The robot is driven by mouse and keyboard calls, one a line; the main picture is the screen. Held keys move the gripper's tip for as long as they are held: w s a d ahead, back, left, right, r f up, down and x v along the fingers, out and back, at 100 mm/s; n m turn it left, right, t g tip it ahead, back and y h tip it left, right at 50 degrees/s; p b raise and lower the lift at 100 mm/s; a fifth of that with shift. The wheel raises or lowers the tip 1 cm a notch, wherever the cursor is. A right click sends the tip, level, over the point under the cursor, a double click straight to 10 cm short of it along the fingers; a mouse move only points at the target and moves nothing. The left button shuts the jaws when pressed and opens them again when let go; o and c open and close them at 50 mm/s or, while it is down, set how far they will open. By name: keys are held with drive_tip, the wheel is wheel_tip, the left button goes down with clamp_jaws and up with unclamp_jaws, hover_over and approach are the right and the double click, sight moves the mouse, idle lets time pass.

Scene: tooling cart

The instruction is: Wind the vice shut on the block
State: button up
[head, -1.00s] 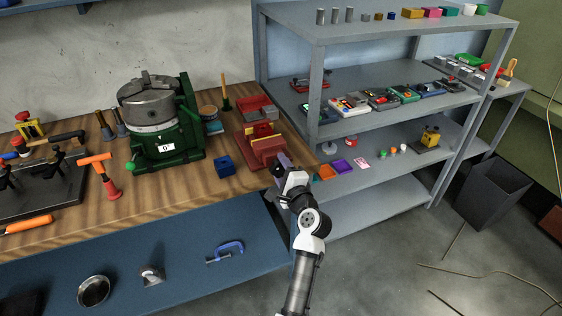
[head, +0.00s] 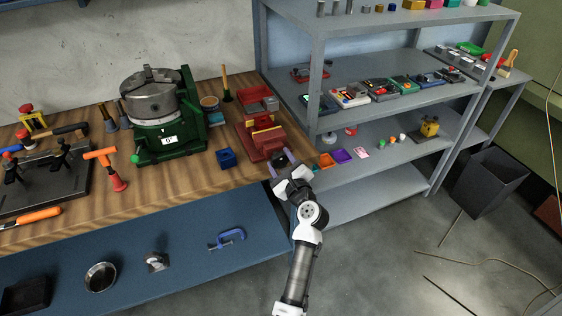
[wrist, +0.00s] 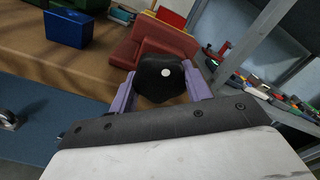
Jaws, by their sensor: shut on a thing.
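The red vice (head: 266,146) stands at the right end of the wooden bench; its red body also shows in the wrist view (wrist: 155,40). My gripper (head: 280,164) is at the knob. Its purple fingers (wrist: 160,90) are shut on the knob, one on each side. The screw behind the knob is hidden.
A grey shelf unit (head: 395,115) stands close on the right. A red tray (head: 258,99) lies behind the vice.

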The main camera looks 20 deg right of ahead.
drive_tip(key=shift+s+f, duration=0.1)
drive_tip(key=shift+f, duration=0.15)
drive_tip(key=o, duration=0.7)
drive_tip(key=shift+o, duration=1.3)
drive_tip(key=shift+r, duration=0.1)
drive_tip(key=shift+r, duration=0.1)
